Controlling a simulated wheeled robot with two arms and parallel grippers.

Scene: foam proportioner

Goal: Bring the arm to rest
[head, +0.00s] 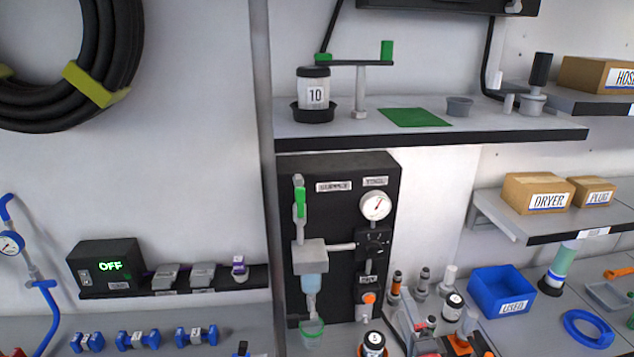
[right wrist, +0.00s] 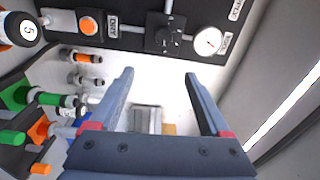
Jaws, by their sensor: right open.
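My right gripper (head: 425,312) shows low in the head view, in front of the shelf right of the black panel, among small fittings that partly hide its outline. In the right wrist view its two grey fingers (right wrist: 158,75) stand wide apart with nothing between them. Behind them is a pale wall surface. The black panel (head: 345,240) with its gauge (head: 376,206) and orange knob (head: 369,298) is left of the gripper in the head view. In the right wrist view the gauge (right wrist: 207,41) lies beyond the fingers. My left gripper is not in view.
Several small bottles and fittings crowd the right gripper; a bottle marked 5 (head: 373,344) stands beside them. A blue USED bin (head: 501,293) is to the right. A shelf (head: 430,132) juts out above the panel.

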